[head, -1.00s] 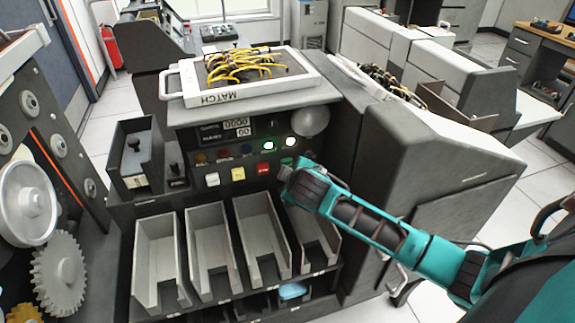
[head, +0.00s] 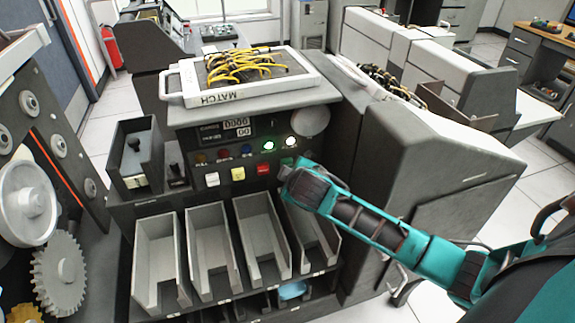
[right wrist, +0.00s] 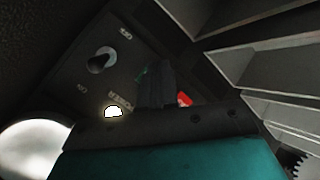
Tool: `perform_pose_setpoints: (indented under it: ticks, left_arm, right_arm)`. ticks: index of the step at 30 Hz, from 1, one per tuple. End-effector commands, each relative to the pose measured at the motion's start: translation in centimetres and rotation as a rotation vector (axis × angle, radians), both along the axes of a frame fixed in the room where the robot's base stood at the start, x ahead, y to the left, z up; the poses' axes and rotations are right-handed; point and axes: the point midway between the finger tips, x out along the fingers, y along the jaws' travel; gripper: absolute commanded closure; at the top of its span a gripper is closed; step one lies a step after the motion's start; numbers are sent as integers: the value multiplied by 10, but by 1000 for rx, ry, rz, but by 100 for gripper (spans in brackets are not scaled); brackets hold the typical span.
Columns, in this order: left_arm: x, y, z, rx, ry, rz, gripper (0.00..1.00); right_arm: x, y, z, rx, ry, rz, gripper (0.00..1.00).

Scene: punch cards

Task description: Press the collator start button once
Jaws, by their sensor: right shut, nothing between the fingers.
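A green patch (head: 287,161), probably a green button, shows just above my right gripper (head: 284,180); the gripper hides part of that area. Button labels are too small to read. My right gripper is shut and empty, close to the panel's right end. In the right wrist view its dark fingers (right wrist: 156,85) point at the panel, with the red button (right wrist: 184,98) beside them. I cannot tell whether they touch a button.
Two lamps glow white-green above the buttons, one at the right (head: 290,142). A round pale dome (head: 310,122) sits above them. Card bins (head: 262,240) stand below the panel. A white tray marked MATCH (head: 245,93) lies on top. A grey cabinet (head: 430,150) flanks the right.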

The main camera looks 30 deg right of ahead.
Motion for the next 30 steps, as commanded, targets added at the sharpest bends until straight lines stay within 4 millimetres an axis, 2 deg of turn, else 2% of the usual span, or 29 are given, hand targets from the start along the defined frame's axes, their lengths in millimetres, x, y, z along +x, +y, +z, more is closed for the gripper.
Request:
perform_pose_setpoints:
  ticks: [30]
  left_arm:
    - [1,0,2,-1,-3,0,57]
  right_arm:
    - [8,-2,0,0,0,0,100]
